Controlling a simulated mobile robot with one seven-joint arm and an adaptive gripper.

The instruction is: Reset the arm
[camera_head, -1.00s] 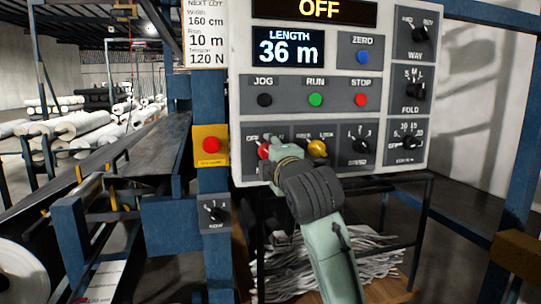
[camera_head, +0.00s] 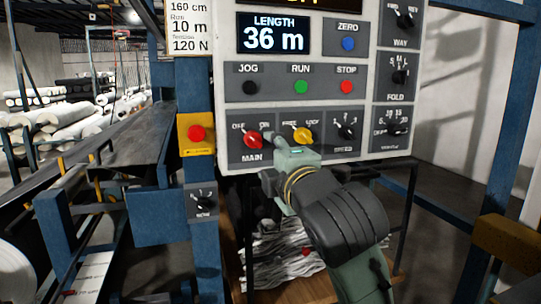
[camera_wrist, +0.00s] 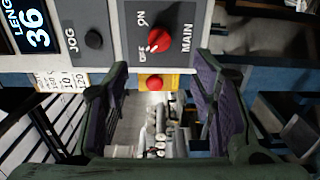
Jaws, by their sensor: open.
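My gripper (camera_head: 279,143) is in front of the lower part of the grey control panel (camera_head: 231,112) in the head view, just right of the red MAIN knob (camera_head: 253,138) and below the yellow FREE/LOCK knob (camera_head: 303,135). In the wrist view my gripper (camera_wrist: 158,88) has its two fingers spread wide with nothing between them. The red MAIN knob (camera_wrist: 158,40) shows beyond the fingertips, apart from them, and its white mark points towards OFF. The fingertips are partly hard to make out in the head view.
A red stop button on a yellow box (camera_head: 197,134) and a small dial (camera_head: 204,202) sit on the blue post to the left. A dark stand with crumpled sheets (camera_head: 280,252) is below the panel. Open floor lies to the right.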

